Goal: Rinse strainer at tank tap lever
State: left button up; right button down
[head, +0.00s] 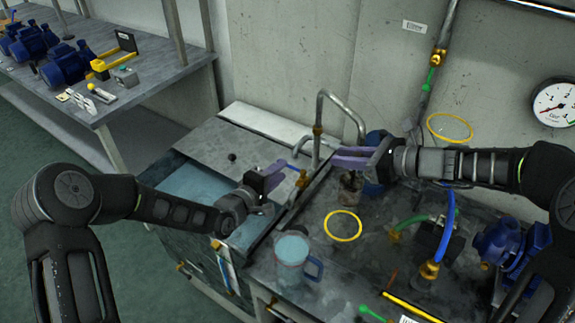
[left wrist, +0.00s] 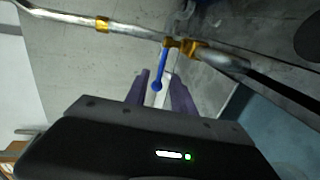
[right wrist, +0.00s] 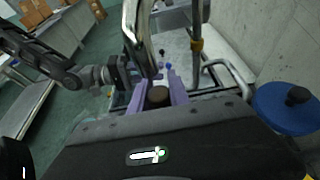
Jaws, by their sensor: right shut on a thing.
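The tap pipe (head: 322,112) arches over the tank's right edge. Its blue lever (head: 292,167) sits at a brass valve. My left gripper (head: 274,176) is open beside the lever. In the left wrist view the lever's ball end (left wrist: 156,87) lies between the parted purple fingertips (left wrist: 160,90); contact is unclear. My right gripper (head: 350,158) is shut on a dark cylindrical thing (head: 350,187), seemingly the strainer, which hangs below its fingers right of the tap. Its dark round top (right wrist: 158,95) shows between the fingers in the right wrist view. The tank's water (head: 197,188) lies at left.
A clear jug with a blue handle (head: 291,252) stands on the front of the bench. A yellow ring (head: 343,226), hoses and a blue pump (head: 510,240) lie right of it. A blue round lid (right wrist: 285,108) is close to my right gripper.

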aim_at(291, 167)
pick_arm(q)
jog(key=x, duration=0.5)
jog(key=shift+s, duration=0.1)
jog(key=shift+c, duration=0.2)
grip_shut()
dwell(1.0)
